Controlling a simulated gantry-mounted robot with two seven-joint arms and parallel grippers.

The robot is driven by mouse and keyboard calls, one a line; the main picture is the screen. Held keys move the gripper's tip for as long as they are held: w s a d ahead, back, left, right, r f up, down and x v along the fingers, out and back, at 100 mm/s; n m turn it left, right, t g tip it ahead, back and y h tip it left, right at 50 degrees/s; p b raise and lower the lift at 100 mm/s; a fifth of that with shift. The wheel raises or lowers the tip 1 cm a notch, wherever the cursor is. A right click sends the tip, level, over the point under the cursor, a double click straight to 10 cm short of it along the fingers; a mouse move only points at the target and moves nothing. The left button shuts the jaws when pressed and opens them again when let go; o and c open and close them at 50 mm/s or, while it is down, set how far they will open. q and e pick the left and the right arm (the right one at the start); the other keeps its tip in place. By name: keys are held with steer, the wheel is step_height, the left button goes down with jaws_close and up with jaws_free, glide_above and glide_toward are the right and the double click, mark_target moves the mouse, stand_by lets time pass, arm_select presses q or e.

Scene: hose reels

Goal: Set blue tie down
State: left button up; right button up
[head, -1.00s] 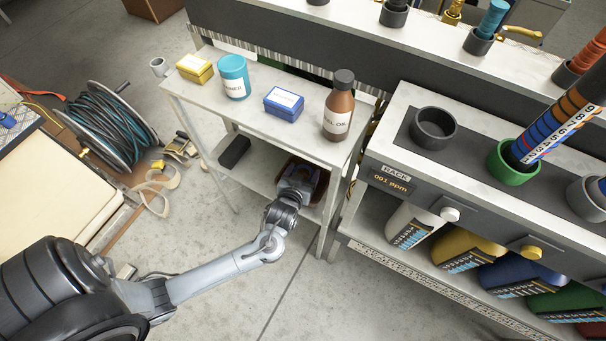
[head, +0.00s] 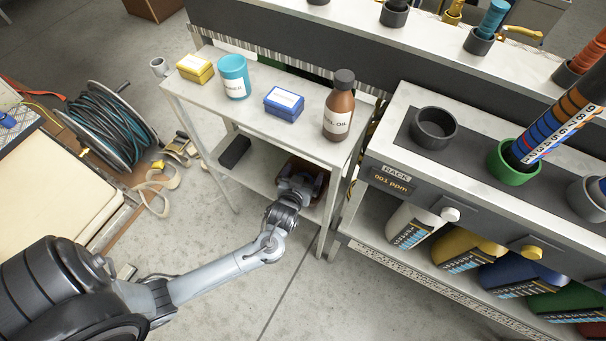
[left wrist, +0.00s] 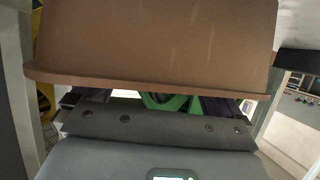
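My left gripper (head: 298,187) reaches into the lower shelf of a small grey cart, at a brown bin (head: 296,163). In the left wrist view the bin's brown wall and rim (left wrist: 150,77) hide most of the fingers. The visible finger parts are far apart, near the two ends of the gripper body, so it looks open. A bright green piece (left wrist: 168,101) shows between them under the rim; I cannot tell what it is. I cannot make out a blue tie at the gripper. My right gripper is not in view.
The cart's top shelf (head: 253,107) is just above the gripper and carries a brown bottle (head: 338,108), a blue box (head: 284,104), a teal jar (head: 234,78) and a yellow box (head: 195,69). A black block (head: 235,151) lies left on the lower shelf. A rack stands right.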

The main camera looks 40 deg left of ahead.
arm_select(q)
steer(key=shift+r, duration=0.1)
steer(key=shift+r, duration=0.3)
steer(key=s+d+r+m+g+h+p, duration=0.1)
steer(key=s+d+r+m+g+h, duration=0.1)
steer(key=s, duration=0.5)
steer(key=s+d+r+m+g+h+p, duration=0.1)
steer(key=s+d+r+m+g+p, duration=0.1)
steer(key=s, duration=0.6)
steer(key=s+d+r+m+g+h+p, duration=0.2)
steer(key=s+d+r+g, duration=0.2)
steer(key=s, duration=0.3)
steer(key=shift+s+d+r+m+g+h, duration=0.15)
steer(key=shift+d+r+m+g+h, duration=0.2)
steer(key=shift+d+r, duration=0.45)
step_height(320, 180, up, 51)
steer(key=p, duration=5.1)
step_height(320, 180, down, 75)
steer(key=b, duration=7.5)
